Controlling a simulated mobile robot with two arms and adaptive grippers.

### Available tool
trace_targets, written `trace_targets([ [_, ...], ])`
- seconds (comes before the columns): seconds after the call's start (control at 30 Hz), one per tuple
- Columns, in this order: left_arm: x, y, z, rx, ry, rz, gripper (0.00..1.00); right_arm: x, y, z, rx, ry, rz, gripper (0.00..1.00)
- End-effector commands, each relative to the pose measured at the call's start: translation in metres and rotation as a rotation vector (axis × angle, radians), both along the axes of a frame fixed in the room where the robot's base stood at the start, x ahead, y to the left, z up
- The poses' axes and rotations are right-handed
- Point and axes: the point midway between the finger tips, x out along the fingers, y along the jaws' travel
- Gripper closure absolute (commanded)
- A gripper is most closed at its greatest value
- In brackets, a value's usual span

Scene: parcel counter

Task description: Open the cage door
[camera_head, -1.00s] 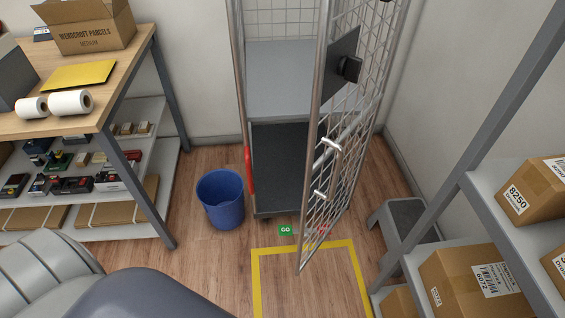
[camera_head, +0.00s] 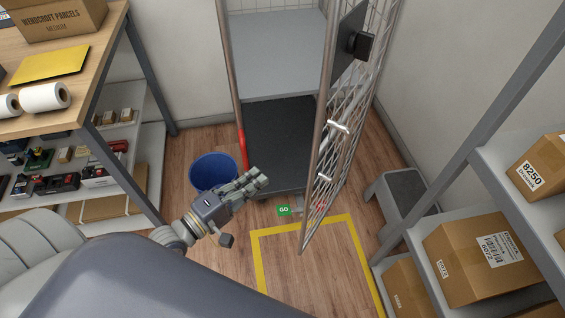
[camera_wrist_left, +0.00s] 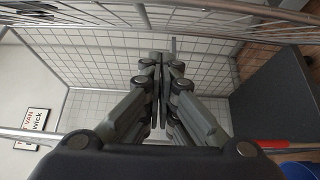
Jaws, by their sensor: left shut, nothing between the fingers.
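The cage door (camera_head: 345,130) is a wire mesh panel with a dark plate and black block on it. In the head view it stands swung out on the right side of the cage, and the cage front is open. The cage (camera_head: 231,75) has a grey shelf and a dark base deck. My left gripper (camera_head: 262,178) is shut and empty, in front of the cage opening and left of the door's free edge, apart from it. In the left wrist view its closed fingers (camera_wrist_left: 159,90) point toward mesh panels. My right gripper is not in view.
A blue bucket (camera_head: 213,172) stands on the floor behind my left gripper. A parcel bench (camera_head: 100,75) is at left. A grey step stool (camera_head: 402,198) and a shelf with cartons (camera_head: 480,255) are at right. The yellow-taped floor area (camera_head: 300,228) looks clear.

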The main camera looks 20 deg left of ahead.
Motion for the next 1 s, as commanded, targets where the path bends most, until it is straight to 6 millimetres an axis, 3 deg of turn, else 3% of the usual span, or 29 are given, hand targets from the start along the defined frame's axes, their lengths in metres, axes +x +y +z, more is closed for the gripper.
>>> trace_targets([
  [0.2,0.026,-0.011,0.003,-0.004,-0.006,0.001,1.00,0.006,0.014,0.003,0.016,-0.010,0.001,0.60],
  [0.6,0.094,-0.040,0.003,-0.001,-0.005,0.001,1.00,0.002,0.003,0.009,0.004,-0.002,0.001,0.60],
  [0.8,0.085,-0.068,0.002,-0.002,0.000,0.000,1.00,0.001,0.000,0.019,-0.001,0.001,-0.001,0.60],
  [1.0,0.083,-0.078,0.001,0.002,-0.001,0.000,1.00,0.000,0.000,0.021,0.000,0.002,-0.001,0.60],
])
